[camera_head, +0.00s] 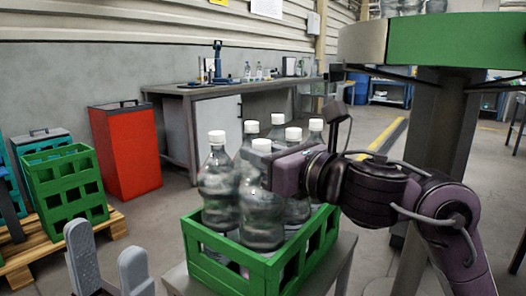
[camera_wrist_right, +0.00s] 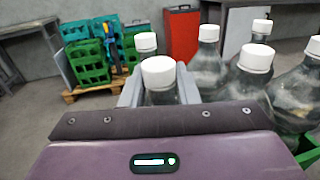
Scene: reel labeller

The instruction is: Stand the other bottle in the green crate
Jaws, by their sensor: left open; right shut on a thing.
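The green crate (camera_head: 230,271) stands on a small table and holds several clear bottles with white caps. My right gripper (camera_head: 264,165) reaches in from the right and is shut on a clear bottle (camera_head: 262,215) at the crate's front. In the right wrist view this bottle (camera_wrist_right: 160,97) sits between the two grey fingers. My left gripper (camera_head: 108,278) is open and empty, low at the left, apart from the crate.
Other green crates (camera_head: 68,185) stand on a wooden pallet (camera_head: 118,226) at the left. A red cabinet (camera_head: 127,150) and a workbench (camera_head: 215,90) are behind. A round green-edged machine part (camera_head: 455,40) on a thick post rises at the right, near my right arm.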

